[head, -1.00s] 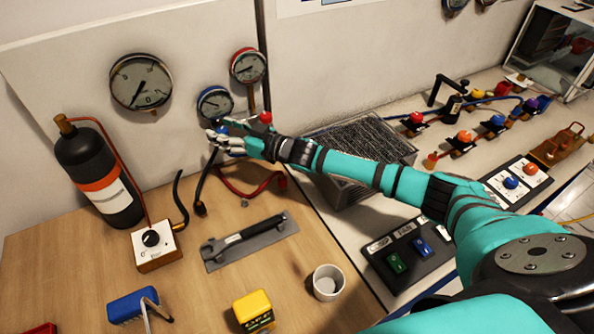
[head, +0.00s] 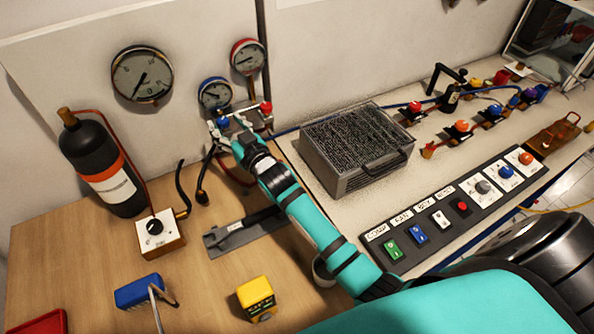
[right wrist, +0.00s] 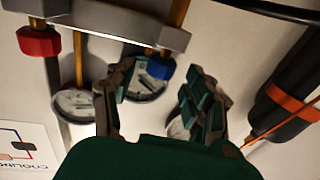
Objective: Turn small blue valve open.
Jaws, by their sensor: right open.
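The small blue valve (head: 222,121) is a blue knob on the grey manifold below the blue-rimmed gauge (head: 214,93). In the right wrist view the blue valve (right wrist: 161,69) shows between my fingertips, nearer the left finger. I cannot tell if they touch it. My right gripper (head: 232,134) is open, just below the manifold, with its arm coming up from the lower right. It also shows in the right wrist view (right wrist: 158,78) with fingers spread and no object held. My left gripper is not in view.
A red valve (head: 266,107) sits on the same manifold, right of the blue one, below the red-rimmed gauge (head: 248,57). A black bottle (head: 108,180) stands at the left. A grey finned box (head: 357,148) stands right of my forearm.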

